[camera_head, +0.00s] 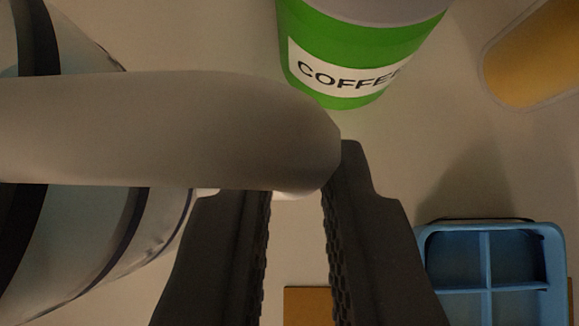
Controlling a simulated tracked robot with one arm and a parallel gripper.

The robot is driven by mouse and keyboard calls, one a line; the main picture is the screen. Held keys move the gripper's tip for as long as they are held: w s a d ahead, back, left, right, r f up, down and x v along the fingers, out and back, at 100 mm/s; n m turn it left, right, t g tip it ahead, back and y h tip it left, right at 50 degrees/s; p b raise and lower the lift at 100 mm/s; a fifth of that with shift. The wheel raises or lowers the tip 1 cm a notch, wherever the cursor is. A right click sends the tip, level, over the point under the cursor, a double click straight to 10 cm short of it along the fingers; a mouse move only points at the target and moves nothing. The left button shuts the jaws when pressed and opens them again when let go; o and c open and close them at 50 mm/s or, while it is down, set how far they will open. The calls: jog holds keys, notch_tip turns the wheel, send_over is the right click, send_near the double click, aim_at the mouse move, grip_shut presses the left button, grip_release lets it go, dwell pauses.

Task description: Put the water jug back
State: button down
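The water jug (95,220) fills the left of the view, a clear, bluish body with dark bands, cut off by the frame edge. Its thick grey-beige handle (160,130) reaches right across the picture, in front of the jug and the left fingertip. My gripper (298,195) comes up from the bottom centre with two dark ribbed fingers, parted. A pale lower part of the handle fills the gap between the fingertips, so my gripper looks shut on it. The handle hides much of that contact. The jug's base is not clearly visible.
A green COFFEE container (350,40) stands beyond the handle at the top. A yellow-orange container (540,60) is at the upper right. A blue divided tray (485,272) lies at the lower right. An orange-brown piece (306,305) shows between the fingers. Pale surface is bare between these.

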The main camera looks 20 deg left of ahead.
notch_tip(320, 180, down, 3)
jog(key=shift+r, duration=0.1)
jog(key=c, duration=1.4)
grip_release()
jog(key=shift+c, duration=0.2)
jog(key=shift+s, duration=0.1)
jog(key=s+d+r+m+t, duration=0.1)
jog(key=s+d+r, duration=0.5)
jog(key=r, duration=1.1)
jog(key=s+d+r+m+t+h, duration=0.1)
jog(key=s+d+r+t, duration=0.2)
jog(key=r, duration=1.4)
jog(key=s+d+r+m+t+h, duration=0.1)
jog(key=s+d+r+t, duration=0.1)
jog(key=s+d+r, duration=0.8)
jog(key=s+r, duration=0.4)
jog(key=r, duration=0.3)
jog(key=shift+s+r+t, duration=0.35)
jog(key=shift+t, duration=0.05)
jog(key=shift+d, duration=0.15)
